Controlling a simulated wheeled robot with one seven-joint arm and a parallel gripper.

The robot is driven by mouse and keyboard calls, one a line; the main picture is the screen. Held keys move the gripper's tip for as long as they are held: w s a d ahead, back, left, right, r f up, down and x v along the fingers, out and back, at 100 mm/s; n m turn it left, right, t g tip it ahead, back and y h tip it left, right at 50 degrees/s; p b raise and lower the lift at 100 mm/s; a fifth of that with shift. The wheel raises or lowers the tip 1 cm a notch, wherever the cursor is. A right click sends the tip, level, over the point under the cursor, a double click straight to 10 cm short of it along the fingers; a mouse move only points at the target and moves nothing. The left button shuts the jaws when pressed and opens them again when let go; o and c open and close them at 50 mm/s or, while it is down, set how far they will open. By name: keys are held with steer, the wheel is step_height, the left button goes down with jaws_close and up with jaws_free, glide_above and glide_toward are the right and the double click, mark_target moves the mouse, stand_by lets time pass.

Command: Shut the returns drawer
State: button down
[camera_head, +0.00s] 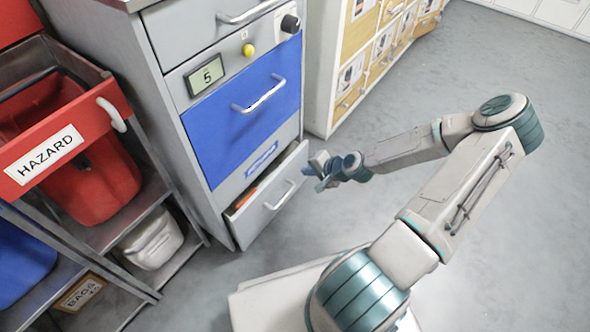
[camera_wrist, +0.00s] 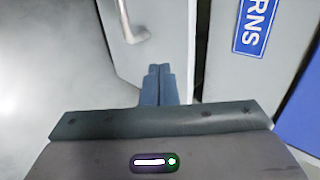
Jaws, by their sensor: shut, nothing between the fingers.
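The returns drawer (camera_head: 268,212) is the grey bottom drawer of the grey cabinet. It stands partly open, with an orange item (camera_head: 246,197) showing inside. Its bar handle (camera_head: 281,196) is on the front, and the handle (camera_wrist: 136,22) also shows at the top left of the wrist view. A blue label (camera_head: 262,160) is on the cabinet above the opening; its end reads "RNS" in the wrist view (camera_wrist: 257,22). My gripper (camera_head: 322,178) is just right of the drawer's right end, shut and empty. Its fingertips (camera_wrist: 160,68) are together; whether they touch the drawer I cannot tell.
A blue drawer (camera_head: 243,114) and a grey top drawer (camera_head: 215,35) are shut above. A rack with a red HAZARD bin (camera_head: 75,150) stands close on the left. A cabinet of wooden drawers (camera_head: 360,75) stands behind. The floor (camera_head: 500,240) to the right is clear.

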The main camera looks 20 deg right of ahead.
mark_target(285, 161)
steer(key=shift+w+a+f+b, duration=0.3)
steer(key=shift+w+a+b, duration=0.2)
steer(key=shift+w+a, duration=0.4)
steer(key=shift+w+a+f+b, duration=0.25)
steer(key=shift+w+a+b, duration=0.3)
steer(key=shift+w, duration=0.6)
steer(key=w+a, duration=0.2)
steer(key=w, duration=0.1)
steer(key=shift+w+a, duration=0.1)
steer(key=shift+a, duration=0.15)
steer(key=shift+w, duration=0.3)
steer(key=shift+a+r, duration=0.1)
